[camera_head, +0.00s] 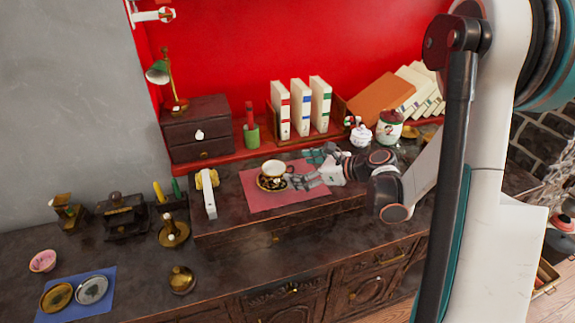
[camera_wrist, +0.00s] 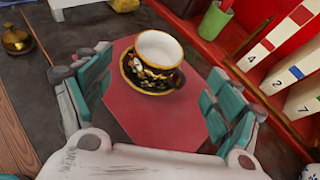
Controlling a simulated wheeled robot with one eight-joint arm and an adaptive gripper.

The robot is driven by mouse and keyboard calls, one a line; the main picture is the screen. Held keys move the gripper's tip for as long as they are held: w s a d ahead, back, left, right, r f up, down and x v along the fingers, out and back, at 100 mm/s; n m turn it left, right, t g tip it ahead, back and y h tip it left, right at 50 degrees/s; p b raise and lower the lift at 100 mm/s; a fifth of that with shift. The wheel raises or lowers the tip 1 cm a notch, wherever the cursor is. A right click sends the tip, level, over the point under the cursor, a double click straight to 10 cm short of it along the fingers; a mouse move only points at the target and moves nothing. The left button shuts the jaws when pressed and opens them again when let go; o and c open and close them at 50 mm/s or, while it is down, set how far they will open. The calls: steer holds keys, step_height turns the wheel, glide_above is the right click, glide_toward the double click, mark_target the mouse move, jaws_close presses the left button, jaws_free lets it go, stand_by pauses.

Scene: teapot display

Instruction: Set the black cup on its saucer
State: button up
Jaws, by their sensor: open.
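The black cup (camera_head: 273,168) has a white inside, a gold rim and a flowered body. It appears upright on its dark, gold-edged saucer (camera_head: 265,187), which lies on a red mat (camera_head: 312,194). In the wrist view the cup (camera_wrist: 158,66) is over the saucer (camera_wrist: 128,70), beyond my palm, with its handle toward the right. My gripper (camera_head: 304,168) is open and empty at the right of the cup. Its teal-padded fingers are spread left and right in the wrist view, apart from the cup. The contact between cup and saucer is partly hidden.
A white-and-gold item (camera_head: 208,193) stands left of the mat. Behind are a green holder (camera_head: 251,136), upright white books (camera_head: 301,107) and a lidded white jar (camera_head: 361,136). A blue mat (camera_head: 75,296) with two small dishes lies at the lower left. The red mat's front is bare.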

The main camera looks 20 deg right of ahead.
steer(key=shift+v, duration=1.2)
